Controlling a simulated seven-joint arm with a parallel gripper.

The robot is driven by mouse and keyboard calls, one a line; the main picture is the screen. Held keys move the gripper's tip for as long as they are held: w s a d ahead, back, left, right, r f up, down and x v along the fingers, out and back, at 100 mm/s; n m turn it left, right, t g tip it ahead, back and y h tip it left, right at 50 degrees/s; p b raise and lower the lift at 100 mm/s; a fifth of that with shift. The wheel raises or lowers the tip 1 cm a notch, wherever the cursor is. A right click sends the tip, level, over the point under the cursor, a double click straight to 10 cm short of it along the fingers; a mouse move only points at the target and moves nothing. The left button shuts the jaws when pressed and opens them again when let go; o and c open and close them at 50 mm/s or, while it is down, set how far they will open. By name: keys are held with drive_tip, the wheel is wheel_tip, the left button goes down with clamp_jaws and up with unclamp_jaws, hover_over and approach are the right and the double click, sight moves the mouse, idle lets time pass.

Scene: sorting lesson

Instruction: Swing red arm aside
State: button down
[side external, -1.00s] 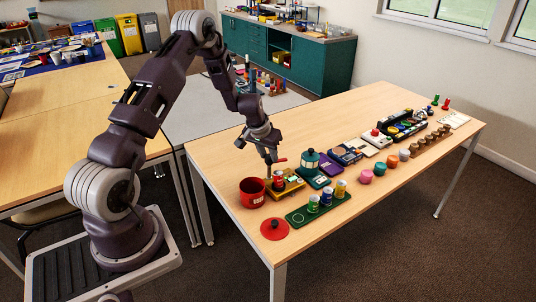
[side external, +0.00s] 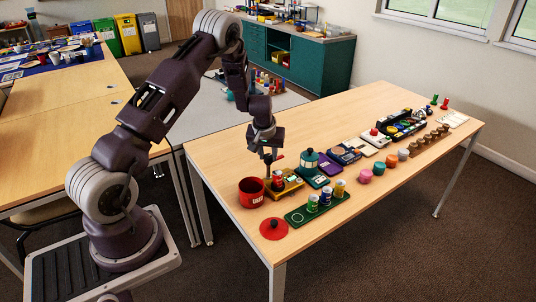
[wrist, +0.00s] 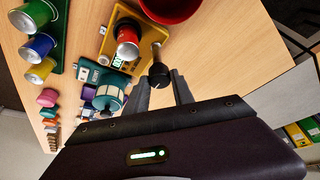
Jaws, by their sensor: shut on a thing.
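The yellow stand (side external: 294,188) sits at the near left of the table, with a red can (side external: 278,183) on it. My gripper (side external: 267,160) points down and is shut on the knob end of the red arm. The stand (wrist: 106,42) and can (wrist: 127,40) also show in the wrist view. The fingers partly hide the arm in the side view.
A red bucket (side external: 251,197) stands left of the stand, with a red disc (side external: 273,231) in front. A green tray (side external: 300,217) with cans is to the right. A teal lantern-like device (side external: 310,164) stands close behind. The table's left back corner is bare.

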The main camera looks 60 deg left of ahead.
drive_tip(key=c, duration=1.1)
unclamp_jaws()
drive_tip(key=v, duration=0.7)
drive_tip(key=shift+r, duration=0.1)
